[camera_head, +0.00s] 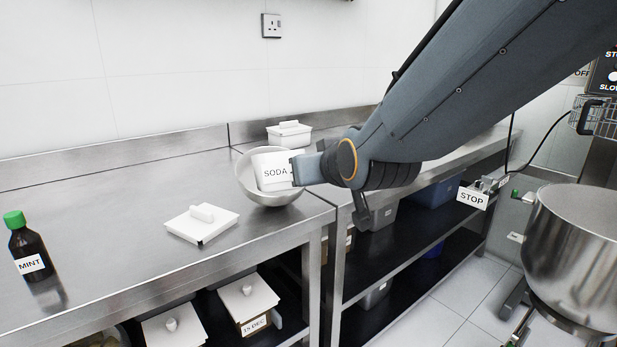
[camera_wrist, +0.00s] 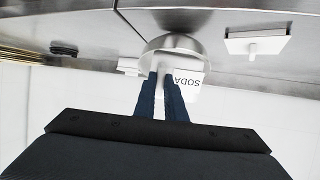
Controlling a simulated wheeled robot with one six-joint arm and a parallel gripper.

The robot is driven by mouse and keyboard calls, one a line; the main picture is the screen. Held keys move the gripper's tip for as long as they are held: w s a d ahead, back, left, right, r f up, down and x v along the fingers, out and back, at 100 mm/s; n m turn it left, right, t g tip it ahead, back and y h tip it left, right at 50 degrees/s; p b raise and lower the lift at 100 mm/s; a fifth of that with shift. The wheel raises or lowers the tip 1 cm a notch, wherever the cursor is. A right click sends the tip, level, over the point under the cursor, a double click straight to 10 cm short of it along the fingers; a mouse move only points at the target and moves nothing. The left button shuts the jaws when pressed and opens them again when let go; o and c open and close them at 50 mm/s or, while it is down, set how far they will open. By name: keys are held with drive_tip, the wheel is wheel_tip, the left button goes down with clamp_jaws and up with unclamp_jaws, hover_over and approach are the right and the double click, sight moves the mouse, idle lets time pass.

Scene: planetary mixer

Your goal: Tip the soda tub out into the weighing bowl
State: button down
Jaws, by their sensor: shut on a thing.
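The white soda tub (camera_head: 271,172), labelled SODA, is held tilted over the steel weighing bowl (camera_head: 280,197) near the table's right corner. My gripper (camera_head: 298,169) is shut on the tub's side, with the arm reaching in from the upper right. In the wrist view my gripper's two dark fingers (camera_wrist: 162,95) close on the tub (camera_wrist: 187,84), with the bowl (camera_wrist: 173,43) just beyond. The tub hides most of the bowl's inside, and I cannot see whether any soda has come out.
A white lid (camera_head: 201,222) with a handle lies on the table left of the bowl. A brown MINT bottle (camera_head: 30,250) stands at far left. A lidded white tub (camera_head: 289,133) stands behind the bowl. The mixer's steel bowl (camera_head: 575,255) is at right. The table's back left is clear.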

wheel_tip(320, 180, down, 4)
drive_tip(key=t+y+b, duration=0.1)
drive_tip(key=t+b, duration=0.1)
drive_tip(key=b, duration=0.7)
drive_tip(key=shift+f+t+b, duration=0.1)
drive_tip(key=shift+t+b, duration=0.2)
drive_tip(key=shift+b, duration=0.1)
